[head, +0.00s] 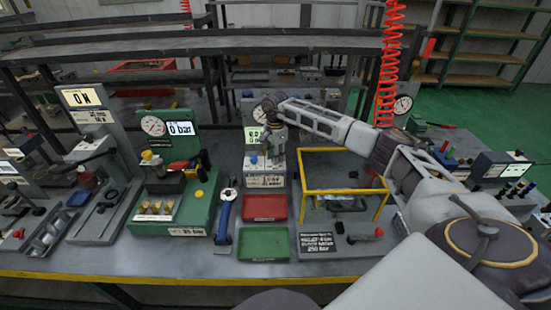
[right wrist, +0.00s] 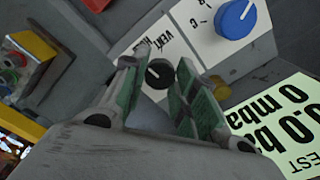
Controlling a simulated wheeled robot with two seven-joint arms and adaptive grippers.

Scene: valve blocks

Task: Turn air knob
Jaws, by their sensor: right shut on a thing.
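My right gripper (head: 272,146) reaches from the right to the front of the grey test unit (head: 265,181) at the middle of the bench. In the right wrist view its two green-padded fingers (right wrist: 160,95) stand on either side of a small black knob (right wrist: 159,72) and are shut on it. A partly covered label (right wrist: 137,52) lies beside this knob. A blue knob (right wrist: 236,19) on a white scale plate sits apart, to the upper right; it also shows in the head view (head: 253,160). My left gripper is not in view.
A lit display (right wrist: 275,125) reading 0.0 is close to the right finger. A yellow frame (head: 345,190) stands right of the unit, below my arm. Red (head: 265,208) and green (head: 264,243) trays lie in front. A red coiled hose (head: 389,65) hangs behind my arm.

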